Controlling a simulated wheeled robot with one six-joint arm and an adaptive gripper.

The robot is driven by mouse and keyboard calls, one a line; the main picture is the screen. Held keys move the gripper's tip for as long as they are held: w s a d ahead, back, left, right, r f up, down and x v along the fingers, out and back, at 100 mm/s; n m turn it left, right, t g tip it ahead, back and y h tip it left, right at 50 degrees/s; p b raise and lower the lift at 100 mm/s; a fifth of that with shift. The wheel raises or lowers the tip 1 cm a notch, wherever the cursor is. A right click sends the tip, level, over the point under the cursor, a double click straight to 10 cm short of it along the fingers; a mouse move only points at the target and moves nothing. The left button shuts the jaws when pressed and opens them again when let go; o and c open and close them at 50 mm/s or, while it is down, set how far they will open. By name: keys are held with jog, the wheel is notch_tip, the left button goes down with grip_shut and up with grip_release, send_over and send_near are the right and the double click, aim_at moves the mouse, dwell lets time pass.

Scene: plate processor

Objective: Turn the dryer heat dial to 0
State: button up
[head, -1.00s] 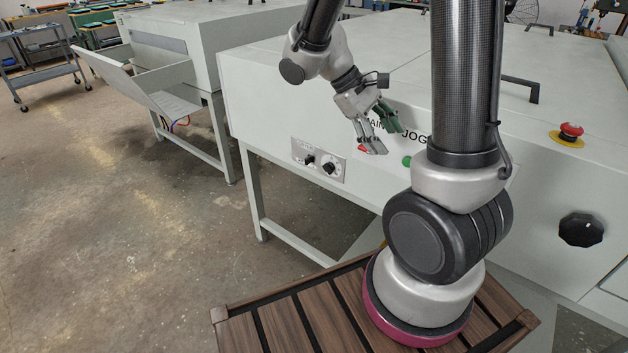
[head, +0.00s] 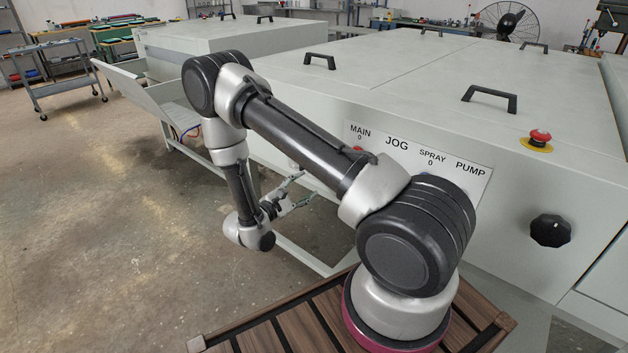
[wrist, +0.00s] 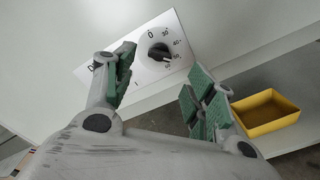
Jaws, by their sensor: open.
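In the wrist view the black round heat dial (wrist: 158,52) sits on a white label plate (wrist: 146,78) on the grey machine side. A 0 and several other numbers are printed around it; its exact setting is too small to tell. My gripper (wrist: 162,68) is open, its green-padded fingers spread either side of the dial's line of sight, with nothing between them. The left finger covers part of the plate's lettering. In the head view my gripper (head: 305,188) is low at the machine's front; the dial is hidden behind my arm.
A yellow bin (wrist: 268,112) lies at right in the wrist view. The head view shows a red emergency button (head: 540,138), a black knob (head: 550,230) and a MAIN/JOG/SPRAY/PUMP label panel (head: 470,187) on the machine. Open floor lies at left.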

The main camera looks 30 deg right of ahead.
jog(key=x, duration=0.7)
jog(key=shift+w+d, duration=0.15)
jog(key=shift+d, duration=0.05)
jog(key=c, duration=1)
